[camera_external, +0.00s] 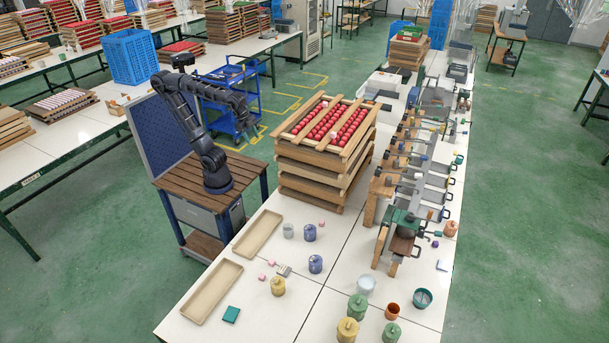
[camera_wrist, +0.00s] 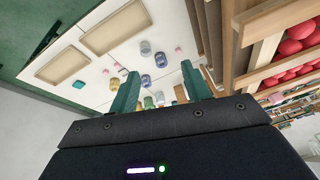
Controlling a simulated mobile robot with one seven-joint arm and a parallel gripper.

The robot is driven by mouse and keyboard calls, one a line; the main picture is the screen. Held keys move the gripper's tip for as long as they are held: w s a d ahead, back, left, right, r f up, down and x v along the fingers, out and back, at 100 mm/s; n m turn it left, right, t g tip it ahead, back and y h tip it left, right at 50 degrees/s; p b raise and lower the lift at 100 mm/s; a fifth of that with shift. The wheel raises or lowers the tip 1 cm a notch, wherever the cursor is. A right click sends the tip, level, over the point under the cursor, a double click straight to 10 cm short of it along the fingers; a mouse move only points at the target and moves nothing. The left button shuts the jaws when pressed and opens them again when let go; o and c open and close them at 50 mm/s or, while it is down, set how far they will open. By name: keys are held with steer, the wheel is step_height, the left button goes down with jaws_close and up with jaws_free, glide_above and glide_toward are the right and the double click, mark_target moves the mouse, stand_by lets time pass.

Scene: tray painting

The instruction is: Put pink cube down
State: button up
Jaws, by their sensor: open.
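My gripper (camera_wrist: 160,72) is open, with nothing held between its teal fingers in the wrist view. In the external view, my arm reaches right from its wooden stand, and my gripper (camera_external: 250,122) is in the air left of the stacked wooden trays. A pink cube (camera_external: 322,223) lies on the white table near the blue jars. Two more pink cubes (camera_external: 271,263) (camera_external: 262,277) lie near a brush. A small pale pink patch (camera_external: 334,135) shows among the red balls on the top tray (camera_external: 298,143); I cannot tell whether it is a cube.
Two shallow beige trays (camera_external: 258,232) (camera_external: 213,290) lie along the table's left edge. Blue jars (camera_external: 309,233), a yellow jar (camera_external: 278,286) and green jars (camera_external: 357,306) stand on the table. A fixture row (camera_external: 407,200) runs along the right. A blue cart (camera_external: 232,100) stands behind my arm.

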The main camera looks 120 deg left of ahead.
steer(key=s+d+f+n, duration=0.1)
steer(key=s+f+n, duration=0.1)
steer(key=s+f, duration=0.5)
steer(key=shift+d+n+t, duration=0.4)
steer(key=shift+o, duration=0.5)
steer(key=shift+w, duration=0.1)
